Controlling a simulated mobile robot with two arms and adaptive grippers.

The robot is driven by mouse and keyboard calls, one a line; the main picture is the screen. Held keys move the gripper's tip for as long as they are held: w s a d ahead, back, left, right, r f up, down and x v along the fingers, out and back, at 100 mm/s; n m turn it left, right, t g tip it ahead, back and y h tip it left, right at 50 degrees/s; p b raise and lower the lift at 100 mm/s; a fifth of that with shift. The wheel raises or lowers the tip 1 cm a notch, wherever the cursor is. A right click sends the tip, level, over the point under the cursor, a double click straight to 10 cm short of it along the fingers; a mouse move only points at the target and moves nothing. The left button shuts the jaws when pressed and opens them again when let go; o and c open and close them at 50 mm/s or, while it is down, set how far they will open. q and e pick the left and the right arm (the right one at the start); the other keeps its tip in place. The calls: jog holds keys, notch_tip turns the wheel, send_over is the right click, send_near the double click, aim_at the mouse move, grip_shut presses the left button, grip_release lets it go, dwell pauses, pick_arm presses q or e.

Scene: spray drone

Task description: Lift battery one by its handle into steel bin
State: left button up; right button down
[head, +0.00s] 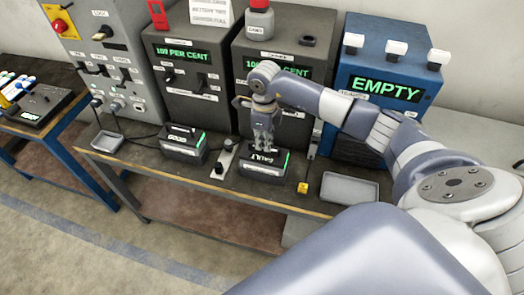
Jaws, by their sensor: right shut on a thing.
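A dark battery (264,168) with a white label that seems to read "FAULTY" and a green strip sits on the workbench (230,195). My right gripper (264,144) points down over it and is shut at its top, on what seems to be its handle; the fingers hide most of the handle. The battery looks upright and at bench level; I cannot tell if it is clear of the top. A second dark battery (183,145) labelled "GOOD" stands to its left. No number shows on either. I cannot tell for sure which container is the steel bin. My left gripper is not in view.
A shallow grey tray (350,189) lies at the bench's right, a smaller one (107,141) at its left. A small switch plate (222,160) is between the batteries. Dark charger cabinets (185,105) and a blue cabinet (385,68) reading "EMPTY" stand behind. A yellow block (302,188) is near the edge.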

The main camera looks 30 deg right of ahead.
jog(key=shift+w+r+p, duration=0.25)
jog(key=shift+r+p, duration=0.05)
jog(key=shift+r, duration=0.5)
jog(key=shift+s+r+p, duration=0.1)
jog(key=shift+r+p, duration=0.4)
jog(key=shift+r, duration=0.3)
notch_tip(320, 180, up, 17)
jog(key=p, duration=0.5)
jog(key=shift+p, duration=0.35)
dwell(0.5)
